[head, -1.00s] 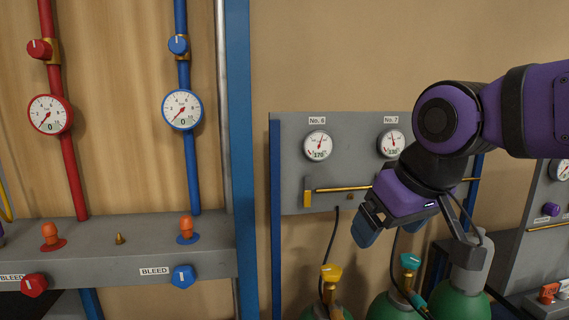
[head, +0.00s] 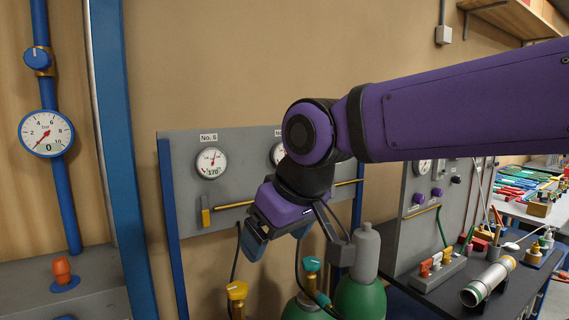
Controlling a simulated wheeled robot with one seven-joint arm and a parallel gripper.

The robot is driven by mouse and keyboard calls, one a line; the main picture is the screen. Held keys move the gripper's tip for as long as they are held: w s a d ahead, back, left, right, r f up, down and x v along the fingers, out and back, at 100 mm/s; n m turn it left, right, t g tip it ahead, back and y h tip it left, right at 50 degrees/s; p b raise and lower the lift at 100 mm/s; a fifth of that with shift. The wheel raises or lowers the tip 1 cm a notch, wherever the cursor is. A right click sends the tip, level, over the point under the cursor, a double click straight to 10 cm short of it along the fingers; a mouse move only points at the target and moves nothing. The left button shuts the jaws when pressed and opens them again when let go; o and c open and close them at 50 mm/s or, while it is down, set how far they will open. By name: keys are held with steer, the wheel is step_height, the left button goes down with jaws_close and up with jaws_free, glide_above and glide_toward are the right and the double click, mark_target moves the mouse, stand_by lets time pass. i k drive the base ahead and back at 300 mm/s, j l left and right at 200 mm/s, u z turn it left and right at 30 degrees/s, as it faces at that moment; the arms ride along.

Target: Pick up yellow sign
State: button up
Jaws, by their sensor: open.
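I cannot make out a yellow sign in the head view; the yellow parts that show are a valve handle, a bar on the panel and small things on the benches. My gripper (head: 256,245) hangs at the end of my purple arm, in front of the grey gauge panel (head: 184,155) and above the gas cylinders. It is open, and nothing shows between its fingers. My arm hides part of the panel and its second gauge.
A yellow-handled valve (head: 237,290) and a teal-handled valve (head: 312,264) stand below my gripper, by green cylinders (head: 360,298). At right, a dark bench (head: 408,302) holds a metal tube (head: 488,283) and a small rack. A cluttered table lies farther back.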

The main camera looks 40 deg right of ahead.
mark_target(446, 258)
steer(key=z, duration=2.3)
steer(key=i+l+u, duration=0.7)
steer(key=i+l, duration=0.15)
steer(key=l, duration=0.2)
